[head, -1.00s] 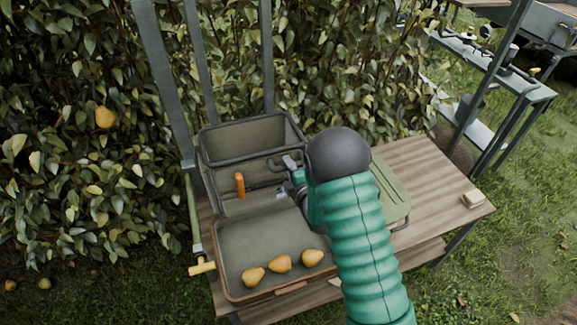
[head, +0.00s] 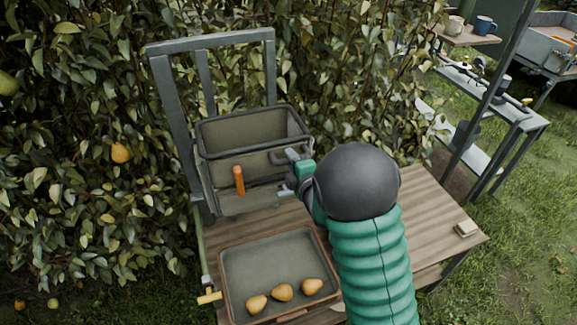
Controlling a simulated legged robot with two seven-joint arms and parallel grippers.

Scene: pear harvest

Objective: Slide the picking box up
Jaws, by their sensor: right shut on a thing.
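The picking box (head: 222,202) is a grey open-topped box on an upright grey metal frame (head: 165,95). Its inside looks empty. It stands higher than the tray, and bare table shows between the two. An orange handle (head: 239,181) is on its front. My right gripper (head: 288,174) is shut at the right part of the box's front, on what looks like its grey handle or edge. The exact contact is small and partly hidden by my dark wrist and green sleeve. My left gripper is out of view.
A brown-rimmed tray (head: 262,262) with three yellow pears (head: 282,292) lies on the wooden table (head: 425,225). A small pale block (head: 466,228) is at the table's right. A yellow-handled lever (head: 209,297) is left of the tray. Leafy hedge stands close behind the frame.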

